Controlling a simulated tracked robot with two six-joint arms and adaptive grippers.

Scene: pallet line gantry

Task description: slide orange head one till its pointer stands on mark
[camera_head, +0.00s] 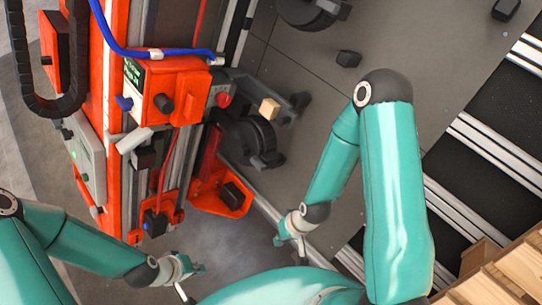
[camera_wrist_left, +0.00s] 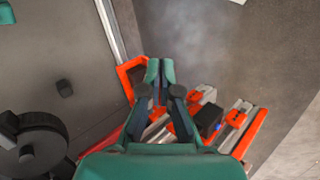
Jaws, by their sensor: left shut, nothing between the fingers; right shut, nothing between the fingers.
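An orange head (camera_head: 180,85) with a dark label plate, a black knob and a blue lever sits on the upright orange gantry (camera_head: 110,60). It looks like head one, but the label is too small to read. I cannot make out its pointer or the mark. My left gripper (camera_head: 193,272) is shut and empty, below the gantry's lower end and well apart from the head. It also shows in the left wrist view (camera_wrist_left: 160,72), in front of orange parts. My right gripper (camera_head: 280,241) is shut and empty, to the lower right of the head.
A blue cable (camera_head: 135,50) runs over the head. A lower orange bracket (camera_head: 228,195) juts out from the gantry. A small wooden block (camera_head: 269,109) sits beside a black wheel (camera_head: 252,138). Wooden slats (camera_head: 510,270) fill the lower right corner. Floor between the grippers is clear.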

